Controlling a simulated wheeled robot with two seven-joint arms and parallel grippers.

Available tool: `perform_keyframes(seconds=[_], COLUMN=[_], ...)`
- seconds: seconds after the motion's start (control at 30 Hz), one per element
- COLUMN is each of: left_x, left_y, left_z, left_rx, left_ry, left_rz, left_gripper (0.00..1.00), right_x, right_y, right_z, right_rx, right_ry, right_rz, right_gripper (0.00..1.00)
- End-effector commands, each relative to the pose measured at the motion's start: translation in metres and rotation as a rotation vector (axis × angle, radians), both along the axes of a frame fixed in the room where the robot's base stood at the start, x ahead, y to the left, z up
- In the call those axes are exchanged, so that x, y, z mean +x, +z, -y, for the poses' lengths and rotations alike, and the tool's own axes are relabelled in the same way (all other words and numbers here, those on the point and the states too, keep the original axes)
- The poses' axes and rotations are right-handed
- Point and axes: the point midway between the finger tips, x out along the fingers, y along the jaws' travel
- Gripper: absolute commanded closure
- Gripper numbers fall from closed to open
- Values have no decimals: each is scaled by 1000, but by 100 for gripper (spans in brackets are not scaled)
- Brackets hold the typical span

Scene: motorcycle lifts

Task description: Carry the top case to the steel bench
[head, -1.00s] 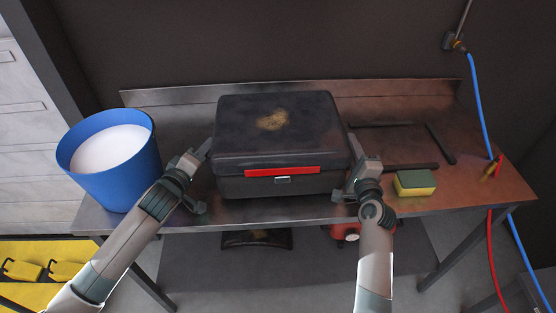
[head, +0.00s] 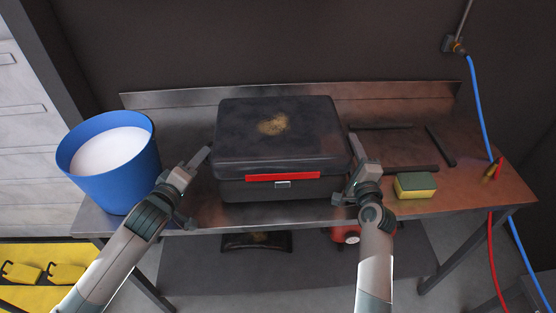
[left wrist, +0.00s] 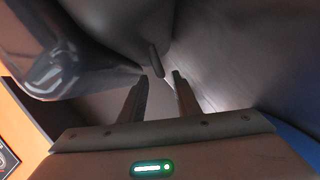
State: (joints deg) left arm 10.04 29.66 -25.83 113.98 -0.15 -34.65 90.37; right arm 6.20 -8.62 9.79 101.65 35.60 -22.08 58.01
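The top case (head: 280,140) is a black box with a red strip and a latch on its front. It appears to sit level on the steel bench (head: 225,216), near the front edge. My left gripper (head: 202,157) is just left of the case, seemingly apart from it; in the left wrist view its fingers (left wrist: 158,90) are open with nothing between them. A small dark bar (left wrist: 156,60), perhaps a case handle, lies ahead of them. My right gripper (head: 356,148) is at the case's right side; its fingertips are too small to read, and contact is unclear.
A blue bucket (head: 130,172) with white contents stands left of my left gripper. A yellow-green sponge (head: 415,186) and a dark bar frame (head: 440,145) lie on the right of the bench. Red and blue hoses hang at the far right.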

Motion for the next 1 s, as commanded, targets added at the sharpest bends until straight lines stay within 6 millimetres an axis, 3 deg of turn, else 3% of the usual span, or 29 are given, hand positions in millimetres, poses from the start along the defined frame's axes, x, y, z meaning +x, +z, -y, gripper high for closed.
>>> perform_keyframes(seconds=[0.2, 0.43, 1.0], left_x=[-36, -62, -70], left_y=[7, 13, 15], left_z=[-10, -18, -20], left_rx=[-1, 0, 0], left_ry=[-1, -2, -2], left_rz=[-2, 0, 0], left_gripper=[70, 70, 70], right_x=[0, 0, -1], right_y=[0, 0, 0], right_z=[0, 0, 0], right_rx=[0, 0, 0], right_ry=[0, 0, -1], right_rz=[0, 0, 0], right_gripper=[65, 65, 65])
